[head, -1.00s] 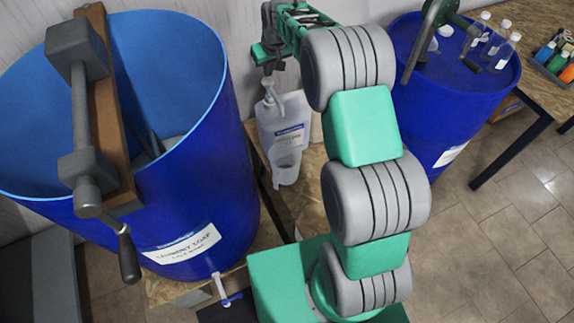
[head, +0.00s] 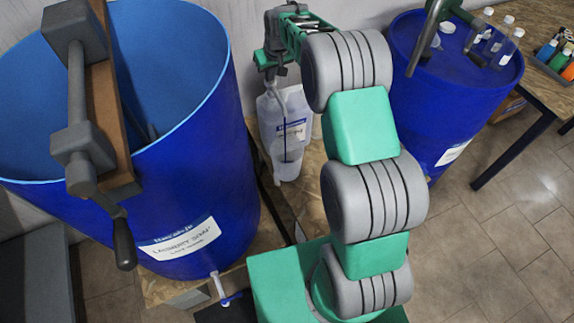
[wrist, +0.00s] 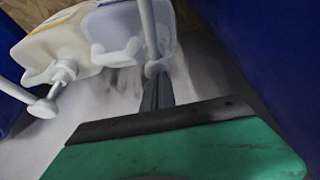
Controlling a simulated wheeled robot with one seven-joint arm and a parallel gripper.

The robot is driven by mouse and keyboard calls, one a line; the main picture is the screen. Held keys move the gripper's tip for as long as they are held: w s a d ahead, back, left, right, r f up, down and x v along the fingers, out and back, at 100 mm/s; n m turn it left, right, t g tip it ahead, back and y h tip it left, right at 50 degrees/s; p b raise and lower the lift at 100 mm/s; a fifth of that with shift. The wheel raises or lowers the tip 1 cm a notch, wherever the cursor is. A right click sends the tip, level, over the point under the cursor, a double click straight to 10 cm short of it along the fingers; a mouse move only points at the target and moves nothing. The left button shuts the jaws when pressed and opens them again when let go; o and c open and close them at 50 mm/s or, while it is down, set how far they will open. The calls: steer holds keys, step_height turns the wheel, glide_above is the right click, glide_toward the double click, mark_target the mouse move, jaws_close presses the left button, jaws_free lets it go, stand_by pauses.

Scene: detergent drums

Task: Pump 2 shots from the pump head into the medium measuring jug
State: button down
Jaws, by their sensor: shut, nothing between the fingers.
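A translucent white bottle (head: 298,118) with a blue and white label stands between the blue drums in the head view. Its white pump head is mostly hidden under my gripper (head: 271,72). In the wrist view my gripper's grey fingers (wrist: 157,90) are shut, with their tips at a white pump head (wrist: 156,68); whether they touch it I cannot tell. A clear measuring jug (head: 288,166) stands in front of the bottle, below the pump's spout. Its fill level is unclear.
A large open blue drum (head: 205,150) with a crank stands close on the left. In the wrist view a cream container (wrist: 55,40) with another white pump stands at left.

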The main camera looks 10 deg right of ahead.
steer(key=shift+s+f, duration=0.1)
steer(key=shift+f, duration=0.25)
steer(key=shift+d+r+p, duration=0.1)
steer(key=shift+r+p, duration=1.3)
steer(key=shift+r, duration=1.3)
steer(key=shift+w+d+f, duration=0.15)
steer(key=shift+w, duration=0.05)
steer(key=shift+w+f+b, duration=0.1)
steer(key=shift+f+b, duration=0.6)
steer(key=shift+f, duration=0.05)
steer(key=shift+s+a+f+b, duration=0.2)
steer(key=shift+f+b, duration=0.3)
steer(key=shift+f, duration=0.2)
steer(key=shift+f+b, duration=0.65)
steer(key=shift+f, duration=0.45)
steer(key=shift+r, duration=0.1)
steer(key=shift+w+r+p, duration=0.1)
steer(key=shift+r+p, duration=1.2)
steer(key=shift+r, duration=1.35)
